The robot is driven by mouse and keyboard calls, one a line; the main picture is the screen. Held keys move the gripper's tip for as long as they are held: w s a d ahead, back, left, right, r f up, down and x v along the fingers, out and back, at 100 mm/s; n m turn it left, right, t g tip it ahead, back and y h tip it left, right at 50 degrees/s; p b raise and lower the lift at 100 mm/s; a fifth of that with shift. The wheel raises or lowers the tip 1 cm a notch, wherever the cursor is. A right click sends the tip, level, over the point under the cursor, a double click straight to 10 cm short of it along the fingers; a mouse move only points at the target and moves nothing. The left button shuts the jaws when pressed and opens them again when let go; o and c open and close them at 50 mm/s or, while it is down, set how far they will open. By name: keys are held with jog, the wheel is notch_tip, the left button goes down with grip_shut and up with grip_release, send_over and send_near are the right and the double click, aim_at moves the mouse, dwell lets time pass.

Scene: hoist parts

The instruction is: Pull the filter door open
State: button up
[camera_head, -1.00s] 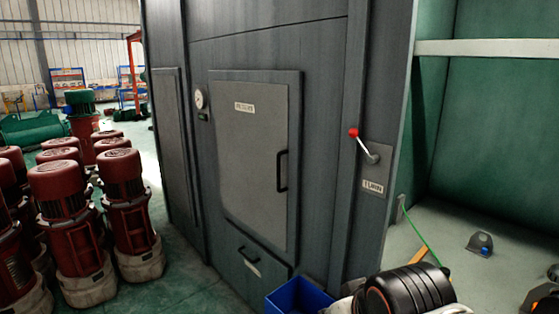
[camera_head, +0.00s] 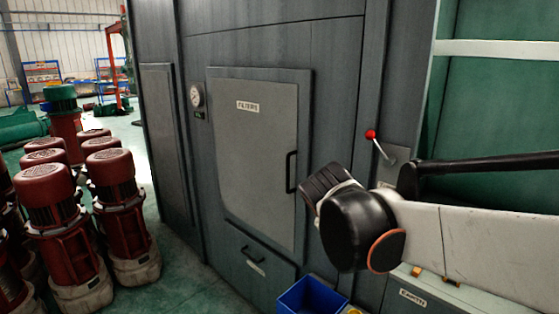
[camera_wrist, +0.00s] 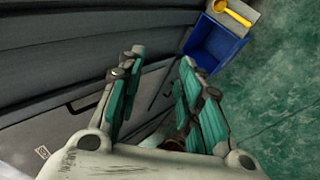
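The filter door (camera_head: 235,180) is a grey panel labelled FILTERS on the dark cabinet front. It looks shut in the head view. Its black vertical handle (camera_head: 291,172) is on the door's right side. My arm comes in from the right, and its dark end is just right of the handle. My gripper's fingers cannot be made out there. In the wrist view my gripper (camera_wrist: 160,62) has its two teal-padded fingers apart, with nothing held between them. Grey cabinet front lies left of and behind the fingers.
A blue bin (camera_head: 306,298) stands on the floor by the cabinet and shows in the wrist view (camera_wrist: 215,45). A red-knobbed lever (camera_head: 378,143) is on the right. A drawer (camera_head: 262,275) is below the door. Several red motors (camera_head: 117,200) stand left, with green floor between.

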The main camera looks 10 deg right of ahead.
jog(key=w+r+n+h+p, duration=0.1)
jog(key=w+r+n+h, duration=0.2)
jog(key=w, duration=0.7)
jog(key=n+t+h+p, duration=0.4)
jog(key=n+t, duration=0.2)
jog(key=n, duration=0.9)
send_near(287, 163)
jog(key=b+x, duration=0.2)
jog(key=x, duration=0.8)
jog(key=shift+w+d+b, duration=0.25)
jog(key=shift+w+b, duration=0.05)
jog(key=shift+b, duration=0.05)
grip_shut()
